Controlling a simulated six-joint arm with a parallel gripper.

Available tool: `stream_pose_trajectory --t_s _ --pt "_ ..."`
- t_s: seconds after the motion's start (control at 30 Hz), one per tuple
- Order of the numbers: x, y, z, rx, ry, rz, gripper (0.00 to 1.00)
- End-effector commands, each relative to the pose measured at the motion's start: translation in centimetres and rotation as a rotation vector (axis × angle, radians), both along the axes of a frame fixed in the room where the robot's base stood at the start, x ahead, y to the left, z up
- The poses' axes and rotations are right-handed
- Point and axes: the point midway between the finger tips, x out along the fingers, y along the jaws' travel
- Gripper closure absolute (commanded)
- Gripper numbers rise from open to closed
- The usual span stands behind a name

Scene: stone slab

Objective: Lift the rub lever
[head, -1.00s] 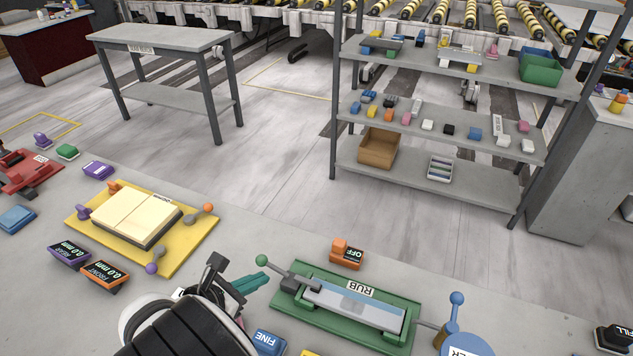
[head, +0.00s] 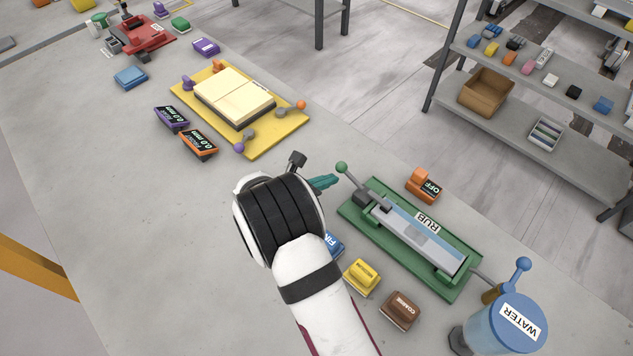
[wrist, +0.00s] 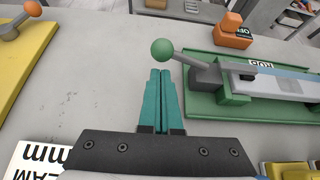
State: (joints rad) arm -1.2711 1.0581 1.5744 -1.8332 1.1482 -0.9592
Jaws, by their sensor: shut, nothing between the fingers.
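The rub lever (head: 354,180) is a grey arm with a green ball knob at its tip, on the left end of the green rub station (head: 440,281). Its knob also shows in the wrist view (wrist: 162,50), with the grey arm running right to a pivot on the green base. My gripper (head: 334,181) has teal fingers, shut and empty. In the wrist view the fingertips (wrist: 160,72) are just below the knob in the picture. They look close to it, but I cannot tell whether they touch.
An orange switch reading OFF (head: 423,187) stands behind the station. Yellow (head: 362,276) and brown (head: 400,310) blocks and a blue one (head: 334,244) sit in front. A water container (head: 505,325) stands at the right. A yellow plate (head: 285,125) with levers lies left.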

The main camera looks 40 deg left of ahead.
Motion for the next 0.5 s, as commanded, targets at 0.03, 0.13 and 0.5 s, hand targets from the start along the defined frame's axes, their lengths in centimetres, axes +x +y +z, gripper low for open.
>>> stream_pose_trajectory --t_s 0.03,0.13,0.5 --pt "0.6 -0.1 -0.4 -0.001 0.000 -0.002 1.00" --pt "1.5 0.0 -0.9 0.000 0.000 0.000 1.00" --pt "1.9 0.0 -1.2 0.000 0.000 0.000 1.00"
